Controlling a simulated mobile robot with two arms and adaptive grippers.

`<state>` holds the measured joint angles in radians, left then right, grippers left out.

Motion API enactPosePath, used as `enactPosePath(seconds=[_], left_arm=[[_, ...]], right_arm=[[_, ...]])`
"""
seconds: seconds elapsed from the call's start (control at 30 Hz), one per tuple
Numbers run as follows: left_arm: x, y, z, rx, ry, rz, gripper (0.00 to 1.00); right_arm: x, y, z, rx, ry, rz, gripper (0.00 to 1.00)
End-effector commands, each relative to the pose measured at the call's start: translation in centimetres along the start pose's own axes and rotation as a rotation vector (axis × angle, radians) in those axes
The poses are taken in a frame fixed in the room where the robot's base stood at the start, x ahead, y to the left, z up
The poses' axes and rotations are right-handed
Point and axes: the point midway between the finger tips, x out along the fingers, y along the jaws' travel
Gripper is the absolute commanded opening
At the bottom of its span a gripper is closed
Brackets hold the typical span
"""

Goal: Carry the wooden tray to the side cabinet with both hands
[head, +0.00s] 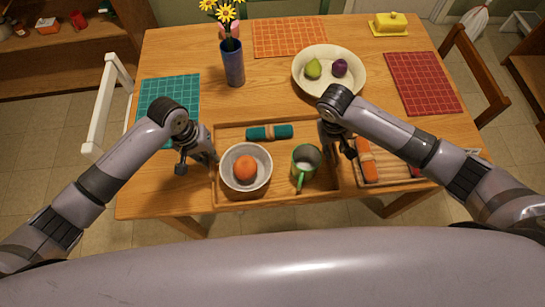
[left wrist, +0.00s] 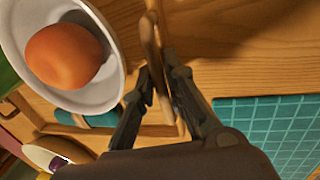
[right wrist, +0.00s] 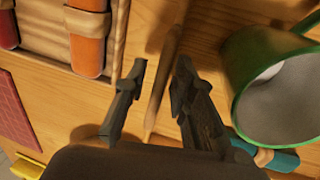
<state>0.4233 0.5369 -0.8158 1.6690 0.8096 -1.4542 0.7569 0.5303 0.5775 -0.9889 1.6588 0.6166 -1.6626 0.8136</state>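The wooden tray (head: 278,198) lies on the table's near side. It holds a white bowl (head: 236,181) with an orange fruit (head: 245,169), a green mug (head: 303,165) and a teal rolled cloth (head: 268,132). My left gripper (head: 205,160) is at the tray's left edge; in the left wrist view its fingers (left wrist: 158,68) are closed about the rim, one on each side. My right gripper (head: 335,142) is at the right edge; in the right wrist view its fingers (right wrist: 161,66) straddle the rim with a gap showing. Which furniture is the side cabinet I cannot tell.
Behind are a fruit bowl (head: 312,88), a blue vase (head: 232,65) and a teal mat (head: 170,92). Brown wooden furniture (head: 85,42) stands left, beyond a white chair (head: 103,110).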

Motion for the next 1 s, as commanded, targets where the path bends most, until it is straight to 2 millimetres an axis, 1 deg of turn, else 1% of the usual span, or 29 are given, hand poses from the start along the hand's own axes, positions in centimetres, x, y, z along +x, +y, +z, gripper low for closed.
enactPosePath(seconds=[0.03, 0.13, 0.3, 0.33, 1.0], left_arm=[[-0.01, 0.00, 0.00, 0.000, 0.000, 0.000, 0.06], [-0.02, 0.00, 0.00, 0.000, 0.000, 0.000, 0.00], [-0.03, 0.00, -0.01, 0.000, 0.000, 0.000, 0.00], [-0.03, 0.00, -0.01, 0.000, 0.000, 0.000, 0.00], [-0.06, 0.01, -0.03, 0.000, 0.001, 0.000, 0.00]], right_arm=[[-0.02, -0.01, -0.01, 0.000, 0.000, 0.000, 0.19], [-0.03, -0.01, -0.02, 0.000, 0.000, 0.000, 0.12], [-0.04, -0.01, -0.02, 0.000, 0.000, 0.000, 0.01], [-0.04, -0.01, -0.02, 0.000, 0.000, 0.000, 0.00], [-0.06, 0.00, -0.04, 0.000, 0.001, 0.000, 0.00]])
